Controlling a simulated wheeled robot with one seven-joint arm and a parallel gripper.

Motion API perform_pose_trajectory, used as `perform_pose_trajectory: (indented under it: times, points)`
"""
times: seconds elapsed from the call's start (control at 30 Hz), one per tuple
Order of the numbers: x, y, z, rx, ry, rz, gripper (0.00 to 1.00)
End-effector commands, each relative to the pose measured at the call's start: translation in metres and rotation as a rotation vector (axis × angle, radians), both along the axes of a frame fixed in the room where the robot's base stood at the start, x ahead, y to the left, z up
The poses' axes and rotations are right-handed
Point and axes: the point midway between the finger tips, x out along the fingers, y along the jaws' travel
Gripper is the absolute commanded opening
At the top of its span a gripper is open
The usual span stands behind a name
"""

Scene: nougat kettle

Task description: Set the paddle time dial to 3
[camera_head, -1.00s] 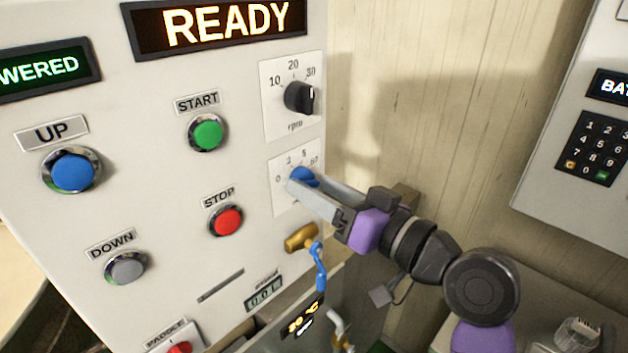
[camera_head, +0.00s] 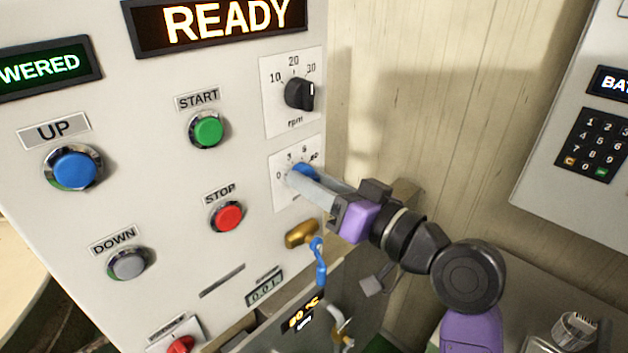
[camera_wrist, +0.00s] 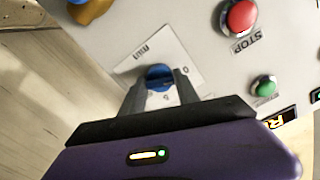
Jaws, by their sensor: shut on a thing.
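The paddle time dial (camera_head: 305,171) is a blue knob on a white scale plate (camera_head: 284,194) at the right of the control panel. In the head view the plate's 0, 3 and 6 show around it; the last mark is partly cut off. My gripper (camera_head: 300,182) reaches in from the right and is shut on the knob. In the wrist view the blue dial (camera_wrist: 159,77) sits between the two fingertips of my gripper (camera_wrist: 159,84), with "min" readable upside down on the plate. The knob's pointer is hidden, so its setting cannot be read.
The black rpm dial (camera_head: 300,94) is just above. The green START button (camera_head: 208,131) and red STOP button (camera_head: 228,216) are to the left. A brass fitting (camera_head: 301,234) with a blue handle (camera_head: 320,265) is close below. A keypad box (camera_head: 590,140) is at right.

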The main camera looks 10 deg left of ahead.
Motion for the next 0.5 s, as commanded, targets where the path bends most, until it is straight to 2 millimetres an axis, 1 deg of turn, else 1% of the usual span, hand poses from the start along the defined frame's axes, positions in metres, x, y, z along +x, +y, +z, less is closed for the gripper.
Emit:
perform_pose_trajectory:
  times: [0.27,0.5]
  points:
    - [0.0003,-0.0001,0.0026,0.087,0.113,0.000,0.00]
    - [0.0005,-0.0004,0.0034,0.211,0.272,-0.001,0.00]
